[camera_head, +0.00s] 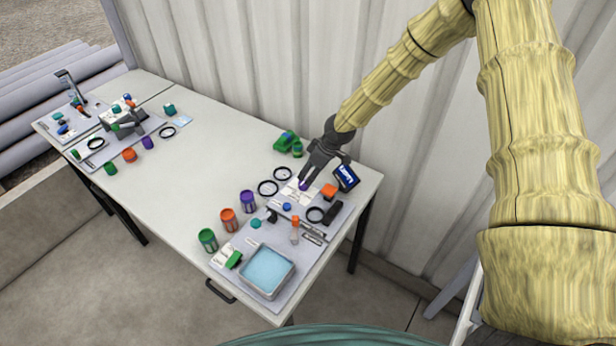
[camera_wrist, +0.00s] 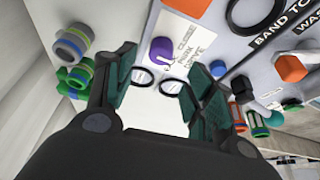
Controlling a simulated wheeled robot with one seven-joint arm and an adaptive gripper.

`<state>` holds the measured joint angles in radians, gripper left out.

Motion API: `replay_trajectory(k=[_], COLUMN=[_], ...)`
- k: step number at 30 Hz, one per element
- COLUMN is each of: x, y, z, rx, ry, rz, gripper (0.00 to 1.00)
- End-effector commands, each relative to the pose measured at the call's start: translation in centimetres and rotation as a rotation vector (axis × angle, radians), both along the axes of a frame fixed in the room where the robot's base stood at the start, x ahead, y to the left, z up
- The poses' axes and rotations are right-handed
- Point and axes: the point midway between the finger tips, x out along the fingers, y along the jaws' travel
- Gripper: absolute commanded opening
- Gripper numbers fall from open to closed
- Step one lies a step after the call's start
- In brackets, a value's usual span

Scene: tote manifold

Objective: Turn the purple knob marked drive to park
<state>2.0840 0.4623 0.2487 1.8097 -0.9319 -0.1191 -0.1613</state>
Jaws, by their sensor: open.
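The purple knob (camera_head: 304,185) sits on the grey panel at the right end of the table, just past my gripper's fingertips. It also shows in the wrist view (camera_wrist: 161,51), beside a white label (camera_wrist: 184,48) with lines that read CLOSE, PARK and DRIVE. I cannot tell which line the knob points to. My gripper (camera_head: 315,173) is open and angled down toward the panel. In the wrist view its two dark green fingers (camera_wrist: 163,78) stand apart, with the knob beyond the gap between them. Nothing is held, and I cannot see contact.
Near the knob are a blue knob (camera_head: 287,207), an orange block (camera_head: 329,190), a dark blue-screened box (camera_head: 346,177) and black rings (camera_head: 267,188). Green pieces (camera_head: 287,141) lie behind my gripper. A tray of blue liquid (camera_head: 290,285) stands in front. The table's middle is mostly clear.

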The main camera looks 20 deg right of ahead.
Motion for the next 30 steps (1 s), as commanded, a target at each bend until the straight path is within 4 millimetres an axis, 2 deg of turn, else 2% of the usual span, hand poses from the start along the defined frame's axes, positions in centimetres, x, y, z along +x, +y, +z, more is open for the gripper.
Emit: replay_trajectory(k=[6, 12, 30], x=[-0.8, -1.3, -1.5], y=[-0.9, -1.3, -1.5], z=[2.9, 4.4, 4.9], rx=[0.000, 0.000, 0.000], ry=[-0.001, 0.000, 0.000], rz=[-0.001, -0.001, 0.000], gripper=[0.54, 0.54, 0.54])
